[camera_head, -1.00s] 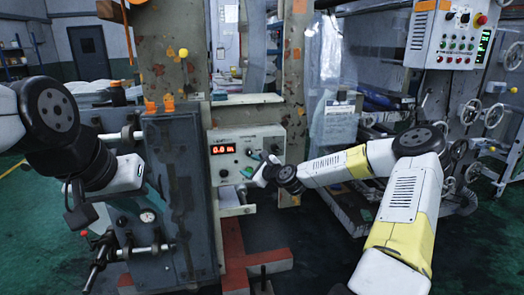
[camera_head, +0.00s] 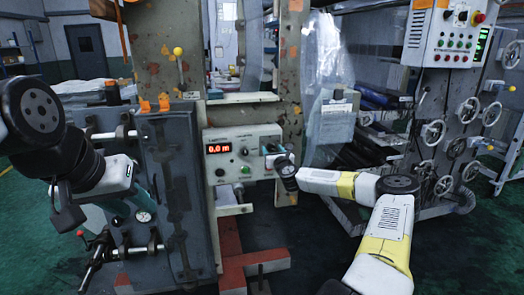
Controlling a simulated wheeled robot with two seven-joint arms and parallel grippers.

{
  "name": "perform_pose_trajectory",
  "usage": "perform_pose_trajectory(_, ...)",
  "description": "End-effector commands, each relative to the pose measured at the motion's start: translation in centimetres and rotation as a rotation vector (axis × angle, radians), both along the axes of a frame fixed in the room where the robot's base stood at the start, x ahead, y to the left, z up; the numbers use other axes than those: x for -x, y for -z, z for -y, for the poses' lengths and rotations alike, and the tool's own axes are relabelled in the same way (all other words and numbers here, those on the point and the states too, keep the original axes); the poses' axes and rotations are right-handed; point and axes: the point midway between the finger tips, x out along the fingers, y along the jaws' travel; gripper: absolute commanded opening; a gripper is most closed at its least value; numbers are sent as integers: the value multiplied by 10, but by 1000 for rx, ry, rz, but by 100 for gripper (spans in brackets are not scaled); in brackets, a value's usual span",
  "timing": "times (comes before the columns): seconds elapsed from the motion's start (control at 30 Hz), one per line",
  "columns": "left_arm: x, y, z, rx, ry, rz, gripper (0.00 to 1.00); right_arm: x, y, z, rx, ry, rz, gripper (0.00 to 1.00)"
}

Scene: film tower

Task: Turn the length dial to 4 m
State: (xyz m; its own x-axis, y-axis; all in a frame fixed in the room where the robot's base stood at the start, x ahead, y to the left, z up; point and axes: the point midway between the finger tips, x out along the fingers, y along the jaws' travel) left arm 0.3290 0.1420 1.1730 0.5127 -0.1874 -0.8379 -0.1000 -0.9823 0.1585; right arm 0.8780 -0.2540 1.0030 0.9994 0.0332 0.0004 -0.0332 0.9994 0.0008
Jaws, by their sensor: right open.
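The control box (camera_head: 232,137) stands on the machine in the middle of the view. Its red display (camera_head: 218,148) reads 0.0 m. I cannot tell which is the length dial. My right gripper (camera_head: 268,149) is open at the right part of the box face and hides what lies behind it. Whether it touches a knob is too small to tell. My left gripper (camera_head: 126,210) hangs in front of the dark machine housing at left, its fingers hard to make out.
The dark grey housing (camera_head: 165,200) stands between my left arm and the box. A red base frame (camera_head: 240,266) lies below the box.

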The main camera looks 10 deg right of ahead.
Motion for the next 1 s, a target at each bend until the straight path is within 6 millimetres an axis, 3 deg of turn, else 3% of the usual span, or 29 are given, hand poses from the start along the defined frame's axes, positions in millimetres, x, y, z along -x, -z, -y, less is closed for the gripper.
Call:
perform_pose_trajectory(0.37, 0, 0, 0, 0, 0, 0, 36, -6, 0, -1, 1, -1, 0, 54)
perform_pose_trajectory(0.63, 0, 0, 0, 0, 0, 0, 36, -6, 0, -1, 1, -1, 0, 1)
perform_pose_trajectory(1.0, 0, 0, 0, 0, 0, 0, 36, -6, -1, 0, 52, -1, 2, 0)
